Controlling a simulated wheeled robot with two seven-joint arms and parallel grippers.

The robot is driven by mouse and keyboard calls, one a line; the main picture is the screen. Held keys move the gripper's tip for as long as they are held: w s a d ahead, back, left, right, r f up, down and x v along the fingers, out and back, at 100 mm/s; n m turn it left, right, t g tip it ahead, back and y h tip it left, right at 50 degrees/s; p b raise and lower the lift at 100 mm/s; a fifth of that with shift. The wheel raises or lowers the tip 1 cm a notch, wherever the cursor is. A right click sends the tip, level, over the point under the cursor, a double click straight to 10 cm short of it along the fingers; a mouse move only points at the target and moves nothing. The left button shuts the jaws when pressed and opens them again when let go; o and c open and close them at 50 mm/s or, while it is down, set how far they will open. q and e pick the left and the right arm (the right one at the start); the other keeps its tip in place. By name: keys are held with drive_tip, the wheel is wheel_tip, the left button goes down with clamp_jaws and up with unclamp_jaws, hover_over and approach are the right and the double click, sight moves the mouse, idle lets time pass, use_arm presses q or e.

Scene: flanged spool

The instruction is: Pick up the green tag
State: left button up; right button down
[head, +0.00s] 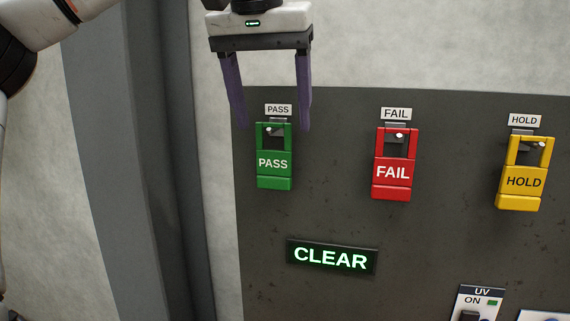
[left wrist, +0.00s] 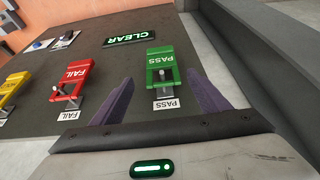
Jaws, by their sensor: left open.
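The green tag (head: 274,163), marked PASS, hangs from a hook on the dark board under a small PASS label (head: 278,110). It also shows in the left wrist view (left wrist: 160,57). My left gripper (head: 273,127) is open. In the head view its two purple fingers point down on either side of the tag's top and the label. In the left wrist view the fingers (left wrist: 165,100) also lie to either side of the tag's hook end, with visible gaps. I cannot tell how far the fingertips are from the board. My right gripper is not in view.
A red FAIL tag (head: 392,171) and a yellow HOLD tag (head: 521,181) hang to the right on the board (head: 430,250). A lit CLEAR sign (head: 331,257) is below. A UV switch (head: 476,303) is at lower right. A grey post (head: 165,150) stands left of the board.

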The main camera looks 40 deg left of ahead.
sight(274, 150)
use_arm(q)
drive_tip(key=shift+s+a+f, duration=0.1)
drive_tip(key=shift+s+f, duration=0.2)
drive_tip(key=shift+f, duration=0.2)
drive_tip(key=shift+w+f, duration=0.1)
drive_tip(key=shift+f, duration=0.2)
drive_tip(key=shift+w+a+f, duration=0.15)
drive_tip(key=shift+w+f, duration=0.35)
drive_tip(key=shift+f, duration=0.1)
drive_tip(key=x, duration=0.4)
drive_tip(key=shift+a+f, duration=0.2)
drive_tip(key=shift+f, duration=0.05)
drive_tip(key=shift+r, duration=0.1)
drive_tip(key=shift+c, duration=0.6)
drive_tip(key=c, duration=1)
